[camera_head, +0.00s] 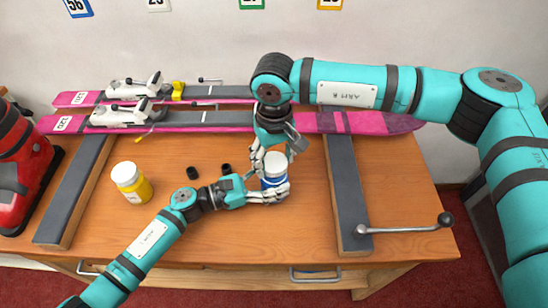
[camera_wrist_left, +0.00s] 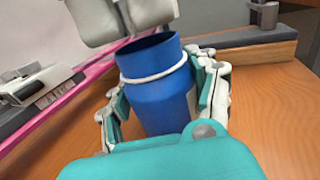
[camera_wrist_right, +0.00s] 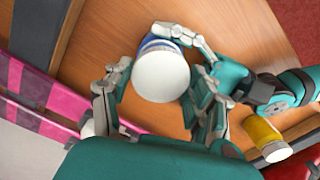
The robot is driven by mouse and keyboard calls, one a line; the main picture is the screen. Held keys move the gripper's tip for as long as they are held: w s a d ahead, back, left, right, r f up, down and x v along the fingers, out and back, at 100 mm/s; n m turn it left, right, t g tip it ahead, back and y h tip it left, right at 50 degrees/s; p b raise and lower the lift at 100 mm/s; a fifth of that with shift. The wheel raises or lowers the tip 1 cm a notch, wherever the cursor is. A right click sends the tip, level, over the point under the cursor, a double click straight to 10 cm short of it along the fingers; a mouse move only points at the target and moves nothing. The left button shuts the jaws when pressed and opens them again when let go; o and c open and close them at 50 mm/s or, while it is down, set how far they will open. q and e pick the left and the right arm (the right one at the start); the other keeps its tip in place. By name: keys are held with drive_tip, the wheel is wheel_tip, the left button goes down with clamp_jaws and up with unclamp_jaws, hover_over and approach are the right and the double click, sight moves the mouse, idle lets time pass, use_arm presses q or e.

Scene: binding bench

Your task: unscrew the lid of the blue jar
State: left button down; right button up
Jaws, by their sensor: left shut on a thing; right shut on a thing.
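The blue jar (camera_wrist_left: 158,95) stands upright on the bench, with a white ring below its bare blue neck in the left wrist view. My left gripper (camera_head: 270,190) is shut around the jar's body. The white lid (camera_wrist_right: 162,76) sits between the fingers of my right gripper (camera_head: 274,152), which comes from above and is shut on it. The lid (camera_head: 275,161) also shows over the jar in the head view. The left wrist view shows the neck uncovered, with right fingers above it; the lid itself is out of that view, so the gap's size is unclear.
A yellow jar (camera_head: 138,190) with a white lid stands to the left. Two pink skis (camera_head: 360,122) lie along the back. Dark-topped bars (camera_head: 345,185) (camera_head: 72,190) flank the work area, the right one with a handle (camera_head: 400,230). Small black pieces (camera_head: 192,173) lie nearby. A red boot (camera_head: 22,165) is far left.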

sight(274, 162)
drive_tip(key=shift+r, duration=2)
use_arm(q)
drive_tip(key=shift+c, duration=1.2)
unclamp_jaws()
